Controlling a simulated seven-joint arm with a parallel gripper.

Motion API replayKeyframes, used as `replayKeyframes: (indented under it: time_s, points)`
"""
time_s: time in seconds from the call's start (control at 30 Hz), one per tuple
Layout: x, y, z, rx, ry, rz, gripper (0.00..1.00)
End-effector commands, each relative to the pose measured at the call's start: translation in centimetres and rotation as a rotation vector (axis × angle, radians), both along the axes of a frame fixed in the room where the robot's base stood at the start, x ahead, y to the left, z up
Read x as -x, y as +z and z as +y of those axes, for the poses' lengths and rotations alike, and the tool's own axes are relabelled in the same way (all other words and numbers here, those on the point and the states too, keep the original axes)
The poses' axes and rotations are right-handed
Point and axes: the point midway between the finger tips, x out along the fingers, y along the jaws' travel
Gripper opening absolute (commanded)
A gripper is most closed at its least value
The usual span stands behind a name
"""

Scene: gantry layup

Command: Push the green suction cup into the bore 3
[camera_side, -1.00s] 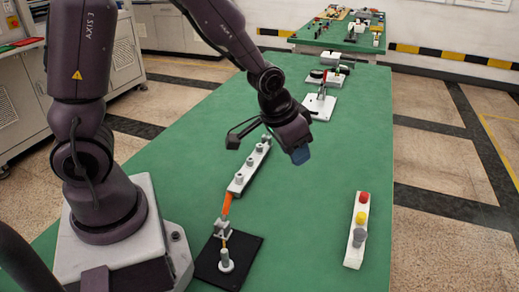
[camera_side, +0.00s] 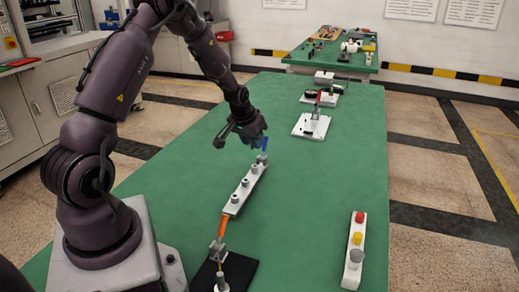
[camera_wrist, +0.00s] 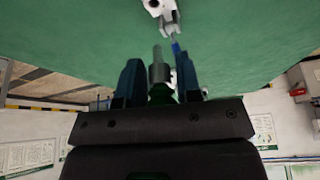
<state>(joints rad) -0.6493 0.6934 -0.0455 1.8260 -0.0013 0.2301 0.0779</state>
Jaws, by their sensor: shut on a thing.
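My gripper (camera_side: 264,146) is at the far end of a white rail (camera_side: 241,194). In the wrist view my gripper (camera_wrist: 158,76) has its two dark blue fingers on either side of a grey-stemmed part with a green body, which I take to be the green suction cup (camera_wrist: 160,94). It is held between the fingers. The side view does not show it clearly. The rail carries several grey round fittings along its top. Which one is bore 3, and whether the cup touches the rail, I cannot tell.
An orange piece (camera_side: 223,227) and a grey clamp (camera_side: 217,250) adjoin the rail's near end, by a black mat (camera_side: 238,272). A button box (camera_side: 355,250) stands at the right. A white plate with a fixture (camera_side: 311,125) lies beyond. Green tabletop between them is clear.

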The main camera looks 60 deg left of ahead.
Motion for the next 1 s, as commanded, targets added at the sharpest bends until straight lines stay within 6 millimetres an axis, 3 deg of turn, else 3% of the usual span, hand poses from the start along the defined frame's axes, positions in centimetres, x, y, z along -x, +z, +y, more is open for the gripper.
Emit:
replayKeyframes:
  time_s: [0.1,0.53,1.0]
  points:
    - [-0.8,0.6,0.3,0.000,-0.012,-0.001,0.02]
    - [-0.8,0.5,0.2,0.000,-0.021,0.000,0.02]
    - [-0.8,-3.5,0.2,0.001,-0.021,0.002,0.02]
